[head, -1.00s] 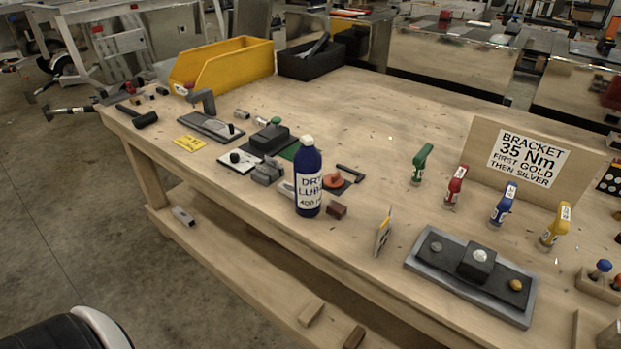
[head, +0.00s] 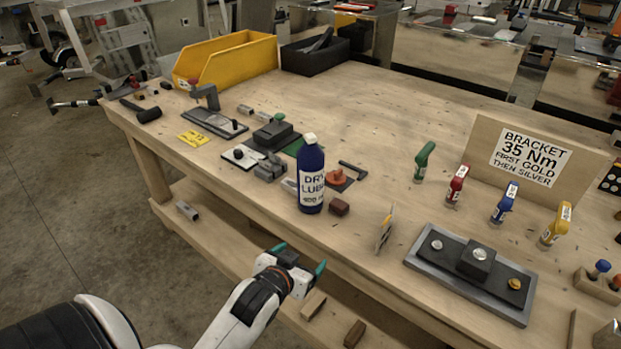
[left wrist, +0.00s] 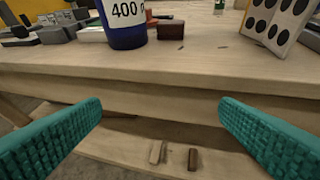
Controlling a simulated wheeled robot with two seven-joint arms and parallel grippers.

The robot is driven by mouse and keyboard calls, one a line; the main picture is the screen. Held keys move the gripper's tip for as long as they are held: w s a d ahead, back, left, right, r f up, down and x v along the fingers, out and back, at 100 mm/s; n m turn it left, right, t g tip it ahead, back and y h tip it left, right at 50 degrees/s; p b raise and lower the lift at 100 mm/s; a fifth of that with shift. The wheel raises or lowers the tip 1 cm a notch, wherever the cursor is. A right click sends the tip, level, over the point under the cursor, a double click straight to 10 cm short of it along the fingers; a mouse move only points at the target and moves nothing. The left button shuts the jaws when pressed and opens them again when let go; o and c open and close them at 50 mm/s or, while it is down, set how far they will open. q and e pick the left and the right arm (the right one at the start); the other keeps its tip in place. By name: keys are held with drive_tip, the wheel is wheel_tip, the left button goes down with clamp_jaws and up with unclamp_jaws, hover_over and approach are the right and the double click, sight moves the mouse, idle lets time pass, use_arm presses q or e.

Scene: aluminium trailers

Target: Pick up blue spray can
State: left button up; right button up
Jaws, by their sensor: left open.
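The blue spray can (head: 311,180) stands upright near the front edge of the wooden workbench. It has a white cap and a white "DRY LUBE" label. In the left wrist view the lower part of the can (left wrist: 126,30) shows at the top, its upper part out of frame. My left gripper (head: 298,262) is open and empty, in front of the bench and below the can, apart from it. Its two green fingers (left wrist: 160,135) are spread wide in the left wrist view, facing the bench's front edge. My right gripper is not in view.
The bench front edge (left wrist: 170,78) lies between my gripper and the can. A red-brown block (head: 339,207) and an orange knob piece (head: 336,177) sit close to the can. An upright card (head: 384,230) stands to its right. A lower shelf (head: 230,236) runs underneath. Open bench top lies behind.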

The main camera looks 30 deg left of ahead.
sight(307, 186)
use_arm(q)
drive_tip(key=w+a+r+t, duration=0.1)
drive_tip(key=w+a+r, duration=0.1)
drive_tip(key=w+r, duration=0.1)
drive_tip(key=w+a+r+t+y, duration=0.1)
drive_tip(key=w+a+r+t, duration=0.1)
drive_tip(key=w+r, duration=0.1)
drive_tip(key=w+a+r+n+t+p, duration=0.1)
drive_tip(key=w+a+r+t, duration=0.1)
drive_tip(key=w, duration=0.3)
drive_tip(key=shift+w+a+r+y, duration=0.15)
drive_tip(key=shift+w+r+y, duration=0.2)
drive_tip(key=shift+r, duration=0.1)
drive_tip(key=p+x, duration=0.1)
drive_tip(key=x, duration=0.4)
drive_tip(key=shift+w+a+r+p, duration=0.1)
drive_tip(key=shift+w+a+p, duration=0.05)
drive_tip(key=shift+a+p, duration=0.15)
drive_tip(key=shift+w, duration=0.35)
drive_tip(key=c, duration=1.3)
